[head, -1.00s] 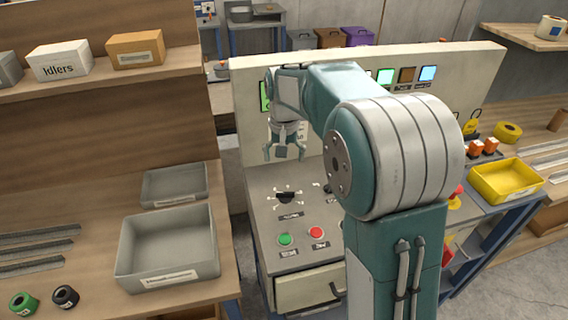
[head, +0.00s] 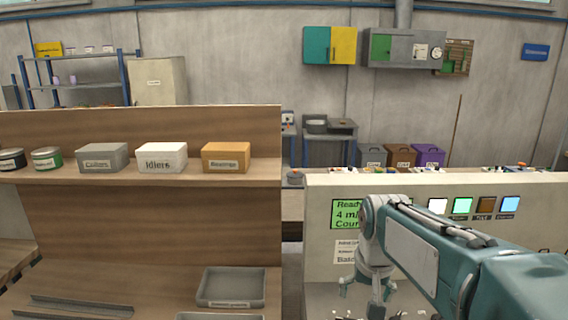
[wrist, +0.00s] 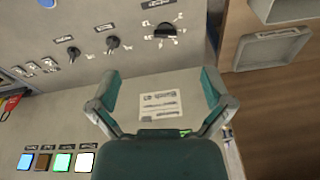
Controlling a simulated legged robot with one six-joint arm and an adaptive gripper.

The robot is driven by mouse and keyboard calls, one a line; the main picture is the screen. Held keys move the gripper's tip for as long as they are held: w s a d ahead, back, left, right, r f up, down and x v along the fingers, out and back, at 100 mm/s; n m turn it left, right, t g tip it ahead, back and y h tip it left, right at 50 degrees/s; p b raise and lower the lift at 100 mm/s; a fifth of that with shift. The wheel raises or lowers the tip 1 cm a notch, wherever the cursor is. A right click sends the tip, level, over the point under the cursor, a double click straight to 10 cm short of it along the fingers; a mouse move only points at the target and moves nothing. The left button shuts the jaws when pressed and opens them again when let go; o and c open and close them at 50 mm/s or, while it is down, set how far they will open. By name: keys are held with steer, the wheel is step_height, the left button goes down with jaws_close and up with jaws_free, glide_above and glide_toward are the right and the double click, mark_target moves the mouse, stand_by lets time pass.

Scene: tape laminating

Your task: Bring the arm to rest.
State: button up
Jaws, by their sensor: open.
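My gripper (head: 368,296) hangs in front of the pale control panel (head: 437,254), to the right of the wooden shelf unit, with its fingers pointing down. In the wrist view my gripper (wrist: 158,92) has its two teal and grey fingers spread wide, with nothing between them. A white label (wrist: 159,104) on the panel shows beyond the fingers. The black rotary knob (wrist: 165,30) and smaller switches lie past the fingertips, apart from them. My teal arm covers the lower right of the head view.
A wooden shelf (head: 262,172) holds a grey box (head: 103,158), a white Idlers box (head: 162,158) and an orange box (head: 226,158). A grey tray (head: 231,287) lies on the bench below. A green screen (head: 346,214) and lit squares sit on the panel.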

steer(key=s+n+t, duration=0.1)
steer(key=s+t, duration=0.2)
steer(key=s, duration=1.4)
steer(key=shift+f+n+t, duration=0.3)
steer(key=shift+f+n, duration=0.1)
